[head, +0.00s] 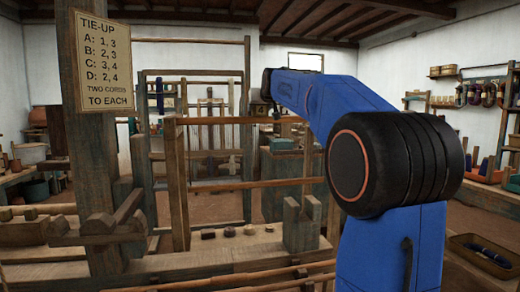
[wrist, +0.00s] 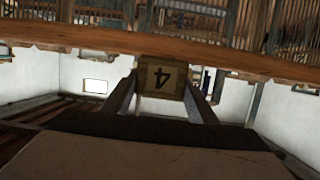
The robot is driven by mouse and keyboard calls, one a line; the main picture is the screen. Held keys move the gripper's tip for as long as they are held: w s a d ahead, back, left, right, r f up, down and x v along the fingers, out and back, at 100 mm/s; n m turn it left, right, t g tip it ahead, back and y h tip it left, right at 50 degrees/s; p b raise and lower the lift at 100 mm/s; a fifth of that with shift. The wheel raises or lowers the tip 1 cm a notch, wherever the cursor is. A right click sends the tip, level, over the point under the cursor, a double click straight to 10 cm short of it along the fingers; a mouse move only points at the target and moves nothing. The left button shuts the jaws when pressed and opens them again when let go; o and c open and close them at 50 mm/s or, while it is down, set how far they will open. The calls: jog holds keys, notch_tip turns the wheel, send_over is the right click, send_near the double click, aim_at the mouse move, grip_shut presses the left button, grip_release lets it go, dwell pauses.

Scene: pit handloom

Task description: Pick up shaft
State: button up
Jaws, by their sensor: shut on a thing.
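My gripper (wrist: 163,80) is shut on a small wooden block marked "4" (wrist: 162,77), one finger on each side of it. In the wrist view the block looks turned upside down and meets a long wooden bar, the shaft (wrist: 90,38), that crosses the whole view; rows of thin upright strands border the bar. In the head view the "4" block (head: 260,109) shows at the end of my blue arm, at a horizontal wooden shaft (head: 220,120) in the loom. My arm hides part of the shaft's right side.
The loom's upright post (head: 88,150) carries a tie-up sign (head: 102,62) listing A to D. Several small wooden pieces (head: 228,232) sit on the front beam (head: 190,262). A tray with a blue item (head: 490,255) lies at the lower right. Shelves line the right wall.

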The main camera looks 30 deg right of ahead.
jog(key=shift+r, duration=0.1)
notch_tip(320, 180, up, 10)
jog(key=shift+f, duration=0.1)
dwell(0.5)
jog(key=shift+s, duration=0.1)
